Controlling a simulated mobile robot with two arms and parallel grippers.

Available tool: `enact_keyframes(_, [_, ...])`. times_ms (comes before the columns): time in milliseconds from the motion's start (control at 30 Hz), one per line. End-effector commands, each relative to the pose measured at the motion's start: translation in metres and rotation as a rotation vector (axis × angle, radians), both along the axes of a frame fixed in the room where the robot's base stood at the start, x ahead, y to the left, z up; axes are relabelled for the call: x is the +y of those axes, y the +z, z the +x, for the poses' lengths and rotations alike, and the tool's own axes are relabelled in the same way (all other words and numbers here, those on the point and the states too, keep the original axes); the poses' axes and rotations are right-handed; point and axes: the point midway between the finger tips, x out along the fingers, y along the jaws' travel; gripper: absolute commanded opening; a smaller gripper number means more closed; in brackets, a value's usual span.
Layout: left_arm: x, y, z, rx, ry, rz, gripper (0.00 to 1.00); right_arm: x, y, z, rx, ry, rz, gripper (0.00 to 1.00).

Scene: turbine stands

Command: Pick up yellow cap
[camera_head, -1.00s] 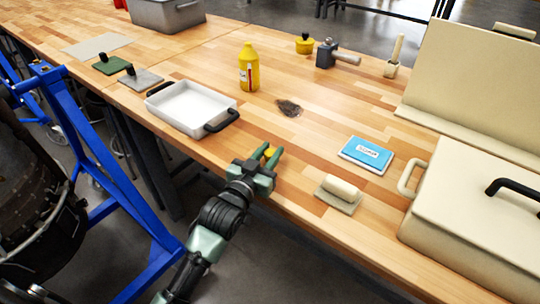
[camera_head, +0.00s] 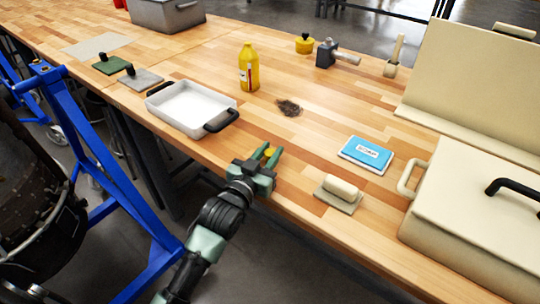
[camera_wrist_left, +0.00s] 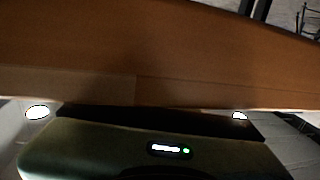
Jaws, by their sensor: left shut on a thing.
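My left gripper (camera_head: 267,153) is over the front edge of the wooden bench, between the white tray and the scrub brush. Its green fingers are shut on a small yellow cap (camera_head: 269,152), which is mostly hidden between them. My right gripper is not in view.
A yellow bottle (camera_head: 249,68) stands upright behind the gripper. A white tray (camera_head: 188,104) lies to its left, a blue labelled box (camera_head: 366,154) and a beige block on a pad (camera_head: 340,192) to its right.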

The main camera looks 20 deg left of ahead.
Motion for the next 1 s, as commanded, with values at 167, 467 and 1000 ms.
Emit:
enact_keyframes(167, [0.0, 0.0, 0.0, 0.001, 0.0, 0.0, 0.0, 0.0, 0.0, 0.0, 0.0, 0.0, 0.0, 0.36])
enact_keyframes(467, [0.0, 0.0, 0.0, 0.001, 0.0, 0.0, 0.0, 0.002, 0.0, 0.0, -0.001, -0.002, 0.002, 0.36])
enact_keyframes(1000, [0.0, 0.038, 0.0, -0.006, 0.0, -0.001, 0.0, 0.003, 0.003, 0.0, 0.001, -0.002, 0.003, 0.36])
